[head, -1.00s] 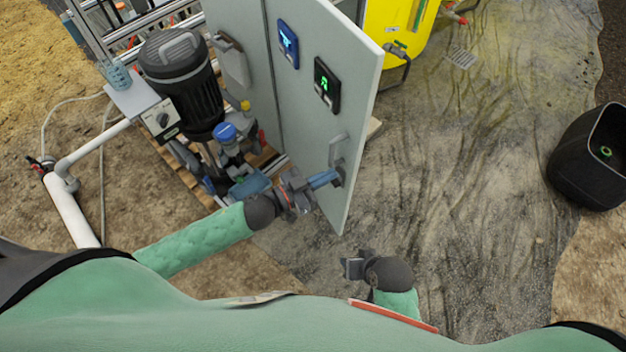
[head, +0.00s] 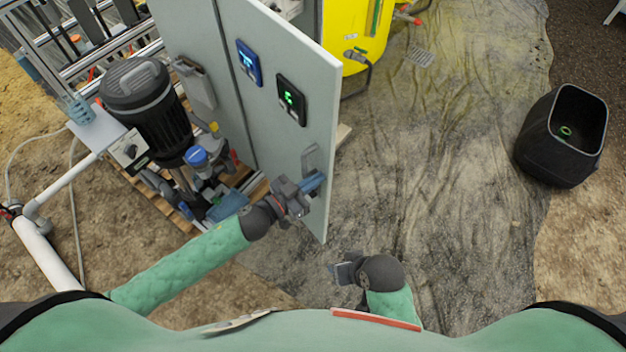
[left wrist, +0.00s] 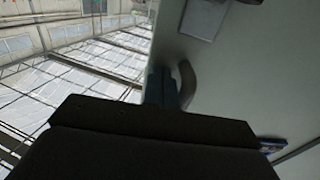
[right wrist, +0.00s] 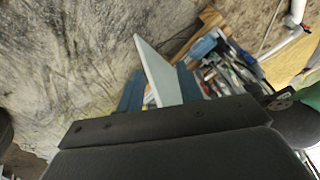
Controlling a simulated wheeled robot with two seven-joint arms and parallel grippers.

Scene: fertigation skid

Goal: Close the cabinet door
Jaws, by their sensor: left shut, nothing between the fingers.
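The cabinet door (head: 285,140) is a pale grey-green panel with a blue display and a green-lit display. It stands swung out, its free edge toward me and its inner side hidden. Its grey handle (head: 311,158) is near the free edge. My left gripper (head: 314,183) is shut and empty, its blue fingertips at the lower part of the handle; contact is not clear. The left wrist view shows the curved handle (left wrist: 187,80) right beside the fingers. My right gripper (head: 340,272) is open and empty, low in front of the door and apart from it.
A black pump motor (head: 145,95) and pipework stand left of the door. A yellow tank (head: 355,35) stands behind it. A black bin (head: 550,150) is at the right. The wet sheeted floor (head: 440,170) between door and bin is clear.

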